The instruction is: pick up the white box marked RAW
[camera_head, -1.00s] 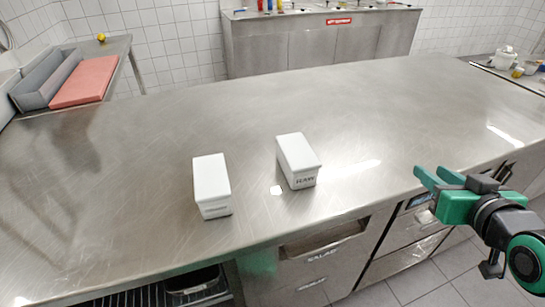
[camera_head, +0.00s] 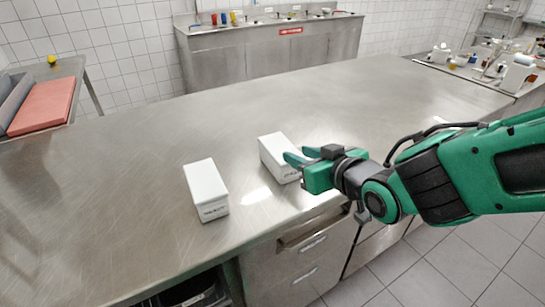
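Two white boxes stand on the steel worktop. The right white box (camera_head: 272,148) has dark lettering on its front end, partly readable and seeming to end in RAW in the earlier view; now my gripper's fingers cover part of that box. The left white box (camera_head: 205,183) also has a small dark label on its front end, too small to read surely. My gripper (camera_head: 301,156), with green fingers, is open at the right box's right side, its fingertips overlapping the box in the picture. I cannot tell whether they touch it.
The steel worktop (camera_head: 130,190) is clear around the boxes, with its front edge close to them. A red board (camera_head: 42,106) lies on a side table at the left. A steel counter (camera_head: 260,55) stands at the back. Assorted items sit at the far right.

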